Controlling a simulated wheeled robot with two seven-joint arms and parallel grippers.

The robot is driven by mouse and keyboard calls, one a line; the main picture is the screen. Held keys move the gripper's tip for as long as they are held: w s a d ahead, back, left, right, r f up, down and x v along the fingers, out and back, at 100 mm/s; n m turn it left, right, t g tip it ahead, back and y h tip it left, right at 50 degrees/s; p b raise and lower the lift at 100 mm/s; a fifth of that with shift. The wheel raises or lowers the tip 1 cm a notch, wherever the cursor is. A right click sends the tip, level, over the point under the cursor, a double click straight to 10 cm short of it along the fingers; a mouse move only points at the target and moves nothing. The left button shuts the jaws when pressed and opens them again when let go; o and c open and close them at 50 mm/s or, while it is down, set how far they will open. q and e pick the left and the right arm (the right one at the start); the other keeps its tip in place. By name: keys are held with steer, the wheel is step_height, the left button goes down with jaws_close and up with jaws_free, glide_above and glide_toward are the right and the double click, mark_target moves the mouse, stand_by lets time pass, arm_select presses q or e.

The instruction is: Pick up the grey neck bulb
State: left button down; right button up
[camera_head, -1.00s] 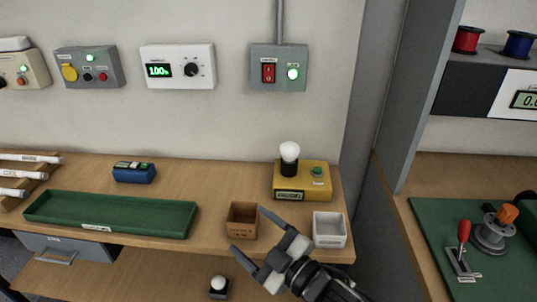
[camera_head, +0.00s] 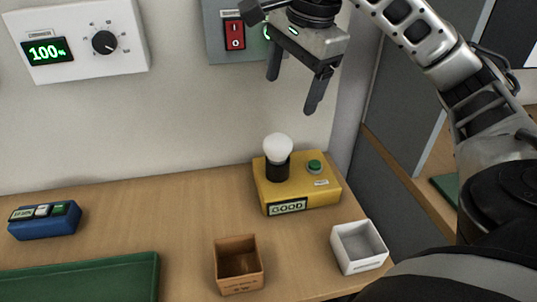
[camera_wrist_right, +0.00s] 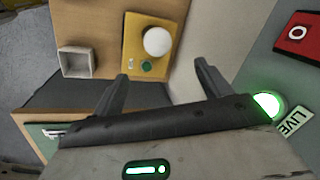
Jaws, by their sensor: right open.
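A white bulb (camera_head: 278,148) stands upright in a black socket (camera_head: 277,168) on the yellow tester (camera_head: 300,190), whose display reads GOOD. I cannot make out a grey neck on it. The right wrist view shows the bulb's globe (camera_wrist_right: 158,42) from above on the tester (camera_wrist_right: 133,40), beyond the fingertips. My right gripper (camera_head: 293,92) is open and empty, fingers pointing down, above the bulb and in front of the wall switch box. In the right wrist view the spread fingers (camera_wrist_right: 160,72) have nothing between them. My left gripper is not in view.
A brown box (camera_head: 238,285) and a white box (camera_head: 338,262) stand at the bench front. A blue device (camera_head: 45,222) and a green tray (camera_head: 80,258) are at left. A grey switch box (camera_head: 218,45) and white dial panel (camera_head: 130,65) hang on the wall.

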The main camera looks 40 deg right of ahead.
mark_target(280, 136)
steer(key=b+x, duration=0.2)
steer(key=x, duration=0.7)
steer(key=shift+a+f, duration=0.1)
steer(key=shift+f, duration=0.25)
steer(key=x, duration=0.5)
steer(key=shift+s+f, duration=0.1)
steer(key=c, duration=1.1)
